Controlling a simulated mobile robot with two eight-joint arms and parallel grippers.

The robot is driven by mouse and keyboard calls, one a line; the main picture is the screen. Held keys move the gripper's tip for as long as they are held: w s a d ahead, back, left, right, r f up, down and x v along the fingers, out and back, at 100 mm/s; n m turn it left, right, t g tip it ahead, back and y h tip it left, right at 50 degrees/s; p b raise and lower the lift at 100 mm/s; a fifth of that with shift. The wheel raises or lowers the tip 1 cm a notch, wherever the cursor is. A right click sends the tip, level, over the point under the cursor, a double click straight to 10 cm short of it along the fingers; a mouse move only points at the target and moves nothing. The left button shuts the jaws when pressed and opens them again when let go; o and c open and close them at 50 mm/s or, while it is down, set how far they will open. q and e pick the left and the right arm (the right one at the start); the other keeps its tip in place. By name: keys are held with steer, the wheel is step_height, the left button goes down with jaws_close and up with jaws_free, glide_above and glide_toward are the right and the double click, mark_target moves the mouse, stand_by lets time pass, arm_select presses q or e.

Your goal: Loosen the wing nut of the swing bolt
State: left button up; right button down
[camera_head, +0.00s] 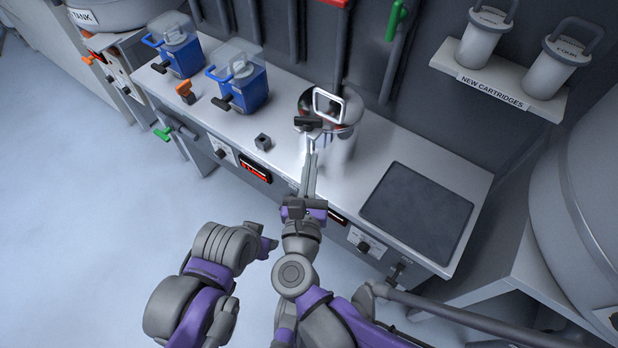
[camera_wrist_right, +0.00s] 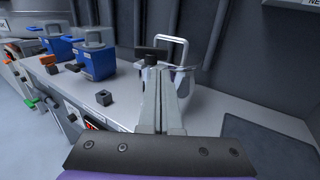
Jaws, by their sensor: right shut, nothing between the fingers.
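A shiny metal hopper (camera_head: 343,143) with a pale square handle stands on the bench. The dark wing nut (camera_head: 308,122) is on its near side, and it also shows in the wrist view (camera_wrist_right: 150,53). The swing bolt under the nut is mostly hidden. My right gripper (camera_head: 312,150) is shut with nothing between its fingers. Its long fingers point at the hopper, with tips just below the wing nut in the picture; I cannot tell if they touch it. My left arm's end (camera_head: 267,245) is low in front of the bench, and its finger state is unclear.
Two blue housings with clear covers (camera_head: 178,57) stand left on the bench (camera_head: 385,143), near an orange handle (camera_head: 185,92). A small dark block (camera_head: 263,142) lies left of the hopper, and a dark mat (camera_head: 416,212) right. A shelf (camera_head: 497,85) holds two cartridges.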

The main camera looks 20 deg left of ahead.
mark_target(316, 125)
steer(key=w, duration=0.2)
steer(key=w+a, duration=0.1)
steer(key=w, duration=0.4)
steer(key=shift+w+a+b, duration=0.15)
steer(key=shift+w+b, duration=0.2)
steer(key=shift+w, duration=0.05)
